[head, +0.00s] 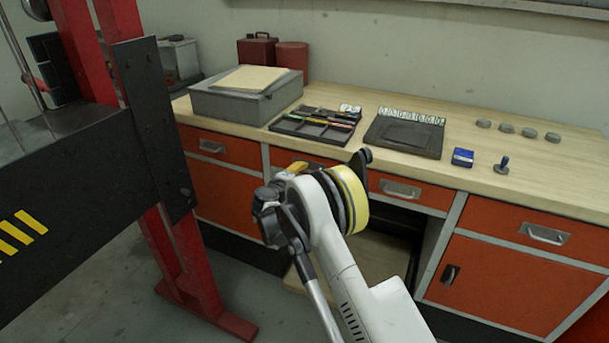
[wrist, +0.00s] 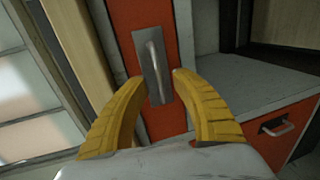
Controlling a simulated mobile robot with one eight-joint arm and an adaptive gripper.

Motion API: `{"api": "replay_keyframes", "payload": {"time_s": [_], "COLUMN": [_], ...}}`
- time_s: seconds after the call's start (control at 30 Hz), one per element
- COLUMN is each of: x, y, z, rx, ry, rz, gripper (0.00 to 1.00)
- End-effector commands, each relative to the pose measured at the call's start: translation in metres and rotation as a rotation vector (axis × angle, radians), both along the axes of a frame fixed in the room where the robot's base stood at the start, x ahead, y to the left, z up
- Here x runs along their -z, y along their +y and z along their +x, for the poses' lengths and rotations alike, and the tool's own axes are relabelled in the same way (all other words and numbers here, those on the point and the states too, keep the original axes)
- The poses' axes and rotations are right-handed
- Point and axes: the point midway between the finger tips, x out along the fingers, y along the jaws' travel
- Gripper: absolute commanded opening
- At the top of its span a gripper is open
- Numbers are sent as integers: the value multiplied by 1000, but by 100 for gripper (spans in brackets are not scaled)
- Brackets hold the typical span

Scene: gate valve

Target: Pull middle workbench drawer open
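The workbench has an orange drawer row under its top. The middle section is partly hidden by my arm in the head view; a drawer with a metal handle (head: 400,189) shows right of my wrist. In the wrist view an orange drawer front (wrist: 128,20) carries a grey handle plate with a bar handle (wrist: 155,65). My gripper (wrist: 158,82) is open, its yellow fingers apart on either side of this handle's lower part. Whether they touch it I cannot tell. In the head view only a bit of yellow finger (head: 297,166) shows beyond my wrist.
A red and black machine frame (head: 150,130) stands close on the left. Below the middle drawers is an open space (head: 385,230). The bench top holds a grey box (head: 245,100), a tool tray (head: 315,124), a dark plate (head: 404,136) and a small blue box (head: 463,157).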

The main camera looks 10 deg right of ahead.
Motion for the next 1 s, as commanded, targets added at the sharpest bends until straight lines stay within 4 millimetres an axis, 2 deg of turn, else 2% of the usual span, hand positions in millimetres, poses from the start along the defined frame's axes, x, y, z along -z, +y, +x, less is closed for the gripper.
{"api": "replay_keyframes", "payload": {"time_s": [0.2, 0.5, 0.53, 0.6, 0.63, 1.0], "x": [5, 4, 5, 5, 5, 5], "y": [-13, -14, -14, -14, -14, -7], "z": [18, 20, 20, 20, 20, 19], "rx": [0, -1, -1, -1, -1, -2], "ry": [0, 0, 0, 0, 0, 1], "rz": [0, 0, 0, 0, 0, 1], "gripper": [32, 32, 28, 7, 0, 0]}}
